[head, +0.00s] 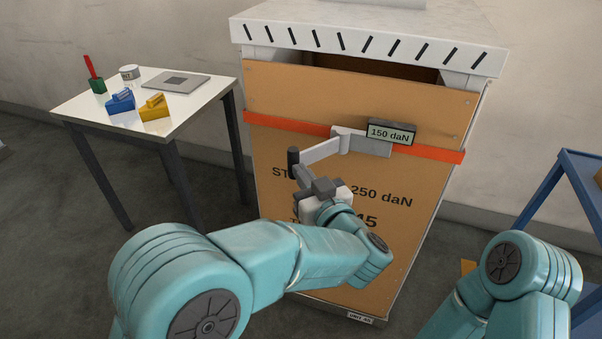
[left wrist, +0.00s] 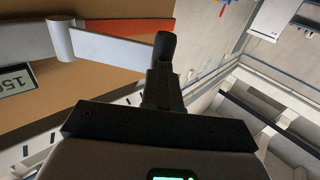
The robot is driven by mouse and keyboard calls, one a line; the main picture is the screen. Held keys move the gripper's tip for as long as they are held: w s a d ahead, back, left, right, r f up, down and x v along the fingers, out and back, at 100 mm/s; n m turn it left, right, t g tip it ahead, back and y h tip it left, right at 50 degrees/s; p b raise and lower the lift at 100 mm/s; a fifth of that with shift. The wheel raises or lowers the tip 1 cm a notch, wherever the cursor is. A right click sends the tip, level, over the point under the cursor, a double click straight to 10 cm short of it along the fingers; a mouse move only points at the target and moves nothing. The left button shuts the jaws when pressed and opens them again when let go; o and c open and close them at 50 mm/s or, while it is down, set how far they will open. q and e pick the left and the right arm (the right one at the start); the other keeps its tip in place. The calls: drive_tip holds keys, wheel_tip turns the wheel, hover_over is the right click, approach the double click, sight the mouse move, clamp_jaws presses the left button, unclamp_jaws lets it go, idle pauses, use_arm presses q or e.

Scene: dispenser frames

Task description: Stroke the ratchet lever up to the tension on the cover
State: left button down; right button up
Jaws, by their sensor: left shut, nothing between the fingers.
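The ratchet (head: 372,147) sits on an orange strap (head: 285,124) across the brown cover (head: 330,95). Its grey lever (head: 322,150) points left and ends in a black grip (head: 293,160). The tension display (head: 391,132) reads 150 daN. The cover's print includes "250 daN", partly hidden by my arm. My left gripper (head: 300,176) is shut and empty, its fingertips at the grip's lower end. The left wrist view shows the grip (left wrist: 164,48) just beyond the fingers (left wrist: 158,82); I cannot tell whether they touch. My right gripper is out of view.
A white table (head: 188,100) at left holds a blue block (head: 121,101), a yellow block (head: 155,108), a jar (head: 130,75), a green-and-red item (head: 97,84) and a grey plate (head: 176,81). A blue rack (head: 580,185) stands at right. Floor shows between table and cover.

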use_arm(q)
drive_tip(key=w+a+m+t+h+b, duration=0.1)
drive_tip(key=w+a+m+h+b, duration=0.5)
drive_tip(key=w+h, duration=0.3)
drive_tip(key=m+h+b, duration=0.1)
drive_tip(key=h, duration=0.1)
drive_tip(key=shift+r+m+t+h, duration=0.15)
drive_tip(key=shift+m+t+h, duration=0.15)
idle(0.4)
drive_tip(key=shift+r, duration=0.15)
idle(0.5)
